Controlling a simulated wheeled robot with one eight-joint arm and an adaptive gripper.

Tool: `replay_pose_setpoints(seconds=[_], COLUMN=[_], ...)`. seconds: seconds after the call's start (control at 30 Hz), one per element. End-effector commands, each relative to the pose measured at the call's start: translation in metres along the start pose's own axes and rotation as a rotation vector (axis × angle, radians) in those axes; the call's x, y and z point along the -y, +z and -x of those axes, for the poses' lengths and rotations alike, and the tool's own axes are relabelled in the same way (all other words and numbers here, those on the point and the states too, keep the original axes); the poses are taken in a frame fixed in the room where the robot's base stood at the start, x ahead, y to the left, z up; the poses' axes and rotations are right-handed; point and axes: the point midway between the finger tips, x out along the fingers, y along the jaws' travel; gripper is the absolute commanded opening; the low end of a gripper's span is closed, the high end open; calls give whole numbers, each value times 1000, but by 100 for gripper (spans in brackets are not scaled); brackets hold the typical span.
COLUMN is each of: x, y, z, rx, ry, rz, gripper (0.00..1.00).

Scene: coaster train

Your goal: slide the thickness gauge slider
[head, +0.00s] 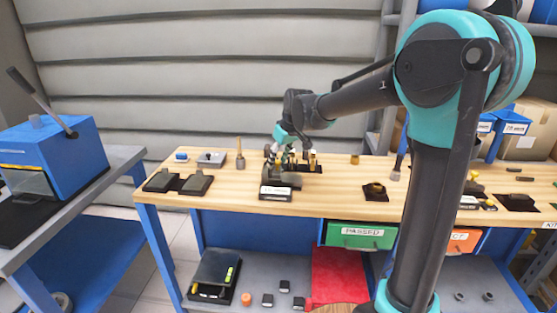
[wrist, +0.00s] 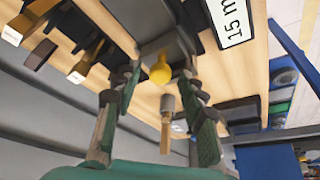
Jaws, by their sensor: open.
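The thickness gauge (head: 282,180) stands on the wooden bench, a dark block with a white label at its front. My gripper (head: 284,158) is over the gauge. In the wrist view my gripper (wrist: 160,84) is open, with the knob between its two green-padded fingers. I see a gap on both sides of the knob; contact cannot be told.
A brown-handled tool (head: 240,154) stands left of the gauge, near a grey box (head: 211,159) and dark flat blocks (head: 195,184). A dark block with a brass piece (head: 375,191) is to the right. A green "PASSED" drawer (head: 361,234) is below the bench top (head: 235,196).

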Motion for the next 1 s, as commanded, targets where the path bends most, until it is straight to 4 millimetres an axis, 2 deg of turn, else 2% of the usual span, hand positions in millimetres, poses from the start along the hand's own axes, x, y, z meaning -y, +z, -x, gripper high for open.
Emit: replay_pose_setpoints(seconds=[0.17,0.5,0.83,1.0], x=[0,0,-2,-17], y=[0,0,2,15], z=[0,0,1,7], rx=[0,0,0,0], ry=[0,0,1,2], rz=[0,0,-1,-4], gripper=[40,0,0,0])
